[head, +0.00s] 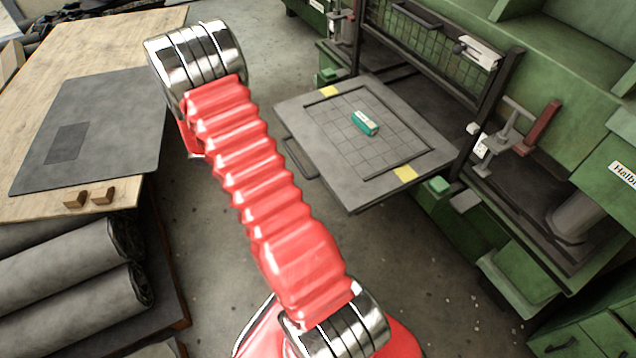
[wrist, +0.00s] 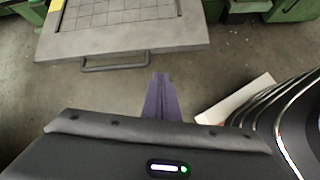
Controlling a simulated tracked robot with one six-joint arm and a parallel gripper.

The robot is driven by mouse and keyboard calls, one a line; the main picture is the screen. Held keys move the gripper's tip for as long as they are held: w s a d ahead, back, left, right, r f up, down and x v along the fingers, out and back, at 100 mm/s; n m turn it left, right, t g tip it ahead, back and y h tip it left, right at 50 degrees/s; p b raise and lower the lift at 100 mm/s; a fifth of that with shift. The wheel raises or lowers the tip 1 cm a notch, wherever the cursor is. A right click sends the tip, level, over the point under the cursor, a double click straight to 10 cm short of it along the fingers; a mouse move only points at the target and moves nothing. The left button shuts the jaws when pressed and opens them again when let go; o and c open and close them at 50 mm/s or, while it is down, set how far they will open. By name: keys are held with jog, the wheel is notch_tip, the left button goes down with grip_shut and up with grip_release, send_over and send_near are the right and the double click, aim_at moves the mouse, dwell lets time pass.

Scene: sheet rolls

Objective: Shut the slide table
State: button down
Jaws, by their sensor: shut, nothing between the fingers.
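The slide table (head: 340,172) is a grey plate with a gridded square and yellow marks, sticking out from the green machine (head: 575,80) on the right. A small teal block with a white label (head: 365,123) lies on the grid. A dark bar handle (head: 300,158) runs along the table's outer edge. In the wrist view the table (wrist: 120,42) spans the top, its handle (wrist: 128,66) hanging on the near edge. My gripper (wrist: 161,77) has its purple fingers together and empty, below and right of the handle in the picture, apparently clear of it. The head view does not show the fingers.
A wooden bench (head: 110,45) on the left carries a dark grey sheet (head: 95,125) and two small wooden blocks. Grey rolls (head: 60,265) lie below it. A mesh guard (head: 430,40) stands behind the slide table. Bare floor separates bench and machine.

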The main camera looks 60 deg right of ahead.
jog(key=s+d+f+n, duration=0.2)
jog(key=d+f, duration=0.2)
jog(key=f, duration=0.6)
jog(key=shift+s+n+g+h, duration=0.15)
jog(key=shift+n+g+h, duration=0.15)
jog(key=shift+g, duration=0.1)
jog(key=shift+f, duration=0.2)
send_near(326, 183)
jog(key=a+f+x, duration=0.1)
jog(key=x, duration=0.3)
jog(key=shift+s+d+r, duration=0.1)
jog(key=shift+s+d, duration=0.1)
jog(key=shift+d, duration=0.25)
jog(key=shift+s+d+r, duration=0.1)
jog(key=shift+s+d, duration=0.1)
jog(key=shift+d, duration=0.2)
